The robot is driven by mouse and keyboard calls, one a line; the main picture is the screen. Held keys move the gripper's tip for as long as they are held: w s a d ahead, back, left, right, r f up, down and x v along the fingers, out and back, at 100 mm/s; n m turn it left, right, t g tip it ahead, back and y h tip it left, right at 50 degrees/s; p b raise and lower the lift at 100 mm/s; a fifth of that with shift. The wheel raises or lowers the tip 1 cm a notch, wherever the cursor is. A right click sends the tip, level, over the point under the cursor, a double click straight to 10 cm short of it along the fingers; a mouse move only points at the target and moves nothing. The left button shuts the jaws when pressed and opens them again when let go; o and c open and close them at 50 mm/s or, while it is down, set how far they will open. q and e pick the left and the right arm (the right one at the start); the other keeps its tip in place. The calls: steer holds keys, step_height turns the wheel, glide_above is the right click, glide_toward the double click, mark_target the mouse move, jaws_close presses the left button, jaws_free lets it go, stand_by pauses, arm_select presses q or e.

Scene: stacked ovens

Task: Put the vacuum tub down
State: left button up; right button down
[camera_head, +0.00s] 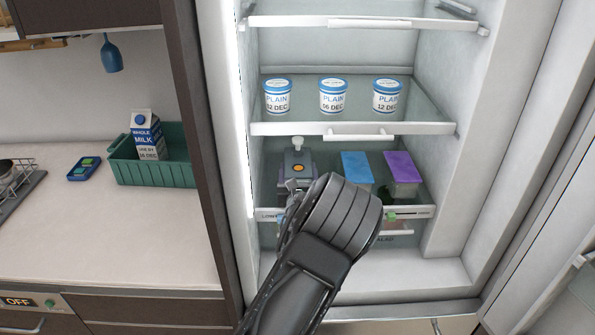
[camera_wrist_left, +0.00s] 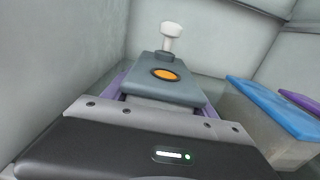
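The vacuum tub (camera_head: 298,162) is in the fridge, over the left part of the lower shelf (camera_head: 420,213). It has a grey lid, an orange round button and a white knob, and looks upright. In the left wrist view the tub (camera_wrist_left: 160,94) is directly in front of my gripper, with purple edges at its sides. My left gripper (camera_head: 293,188) reaches in at the tub's front side. Its fingers are mostly hidden, so I cannot tell whether they grip the tub. Whether the tub's base touches the shelf is also hidden. My right gripper is in neither view.
A blue-lidded tub (camera_head: 357,167) and a purple-lidded tub (camera_head: 403,167) stand to the right on the same shelf. Three PLAIN pots (camera_head: 333,96) stand on the shelf above. The fridge's left wall (camera_wrist_left: 70,45) is close. A green crate (camera_head: 155,172) with a milk carton (camera_head: 147,137) is on the counter.

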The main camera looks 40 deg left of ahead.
arm_select(q)
steer(key=o, duration=0.4)
steer(key=shift+d+r, duration=0.1)
steer(key=shift+r, duration=0.05)
steer(key=b+v, duration=0.1)
steer(key=v, duration=1.1)
